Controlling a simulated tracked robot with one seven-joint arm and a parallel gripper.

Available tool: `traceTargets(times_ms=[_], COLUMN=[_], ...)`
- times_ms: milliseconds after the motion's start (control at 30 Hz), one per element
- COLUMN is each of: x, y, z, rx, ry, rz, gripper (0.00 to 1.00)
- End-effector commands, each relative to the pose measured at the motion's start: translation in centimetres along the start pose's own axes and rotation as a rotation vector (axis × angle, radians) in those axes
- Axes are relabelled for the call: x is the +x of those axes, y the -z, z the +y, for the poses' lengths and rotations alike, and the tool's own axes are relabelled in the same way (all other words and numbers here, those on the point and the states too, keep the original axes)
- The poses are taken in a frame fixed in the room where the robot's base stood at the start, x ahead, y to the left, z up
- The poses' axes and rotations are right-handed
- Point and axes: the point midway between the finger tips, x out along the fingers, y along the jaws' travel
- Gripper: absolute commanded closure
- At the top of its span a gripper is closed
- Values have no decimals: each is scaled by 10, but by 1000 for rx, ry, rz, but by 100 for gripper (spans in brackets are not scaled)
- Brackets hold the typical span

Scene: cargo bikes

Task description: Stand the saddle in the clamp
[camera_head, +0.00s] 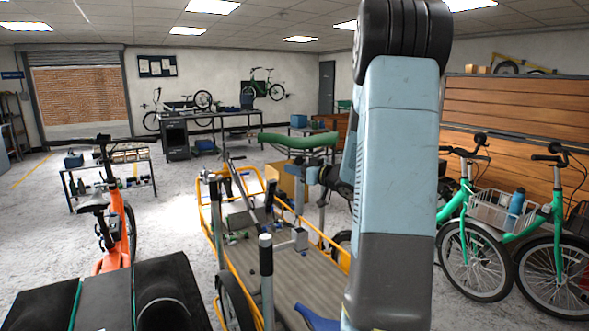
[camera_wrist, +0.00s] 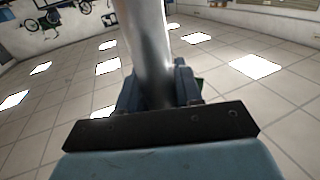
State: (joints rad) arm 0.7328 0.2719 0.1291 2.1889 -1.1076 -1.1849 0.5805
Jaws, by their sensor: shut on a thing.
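A green saddle (camera_head: 298,140) is up in the air at the middle of the head view, roughly level. My gripper (camera_head: 325,175) is just below it, shut on its silver post. In the wrist view the post (camera_wrist: 148,50) rises between the two dark blue fingers (camera_wrist: 157,95), and the saddle is out of that picture.
An orange bike (camera_head: 115,235) is at left, green bikes (camera_head: 480,250) at right. A cardboard box (camera_head: 287,180) is behind. Open floor lies at left.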

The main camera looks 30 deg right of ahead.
Motion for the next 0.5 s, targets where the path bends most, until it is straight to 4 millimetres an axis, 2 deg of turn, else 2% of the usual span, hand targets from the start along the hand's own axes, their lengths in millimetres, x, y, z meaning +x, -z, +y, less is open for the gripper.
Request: traceTargets(times_ms=[500], x=[1], y=[-26], z=[0], rx=[0], ry=[0], rz=[2], gripper=[100])
